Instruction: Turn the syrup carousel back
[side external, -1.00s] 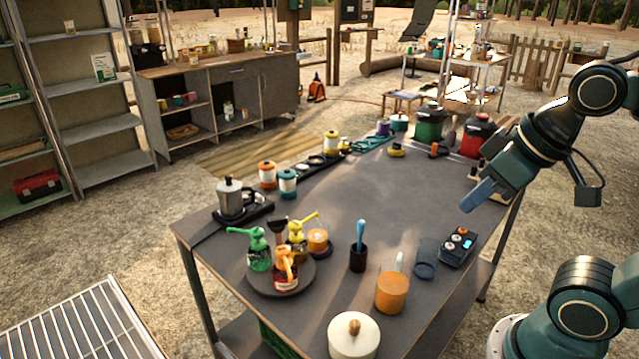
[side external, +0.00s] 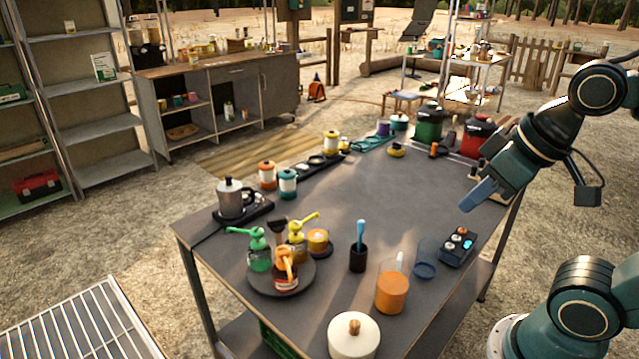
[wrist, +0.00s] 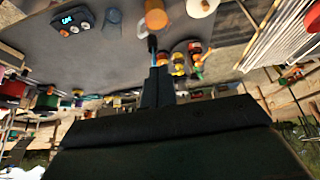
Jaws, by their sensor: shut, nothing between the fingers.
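The syrup carousel (side external: 262,289) is a round dark turntable at the near left of the table in the side view. It bears a green-topped bottle (side external: 259,252), a yellow-topped bottle (side external: 297,240) and an orange-topped bottle (side external: 286,272). A dark-topped item (side external: 278,230) stands at its back. In the wrist view the bottles (wrist: 195,58) show small and upside down beyond the fingers. My gripper (side external: 468,228) is shut and empty above the table's right side, well apart from the carousel. Its fingers also show in the wrist view (wrist: 158,72).
A moka pot (side external: 232,200) stands behind. The table's middle (side external: 370,200) is clear.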

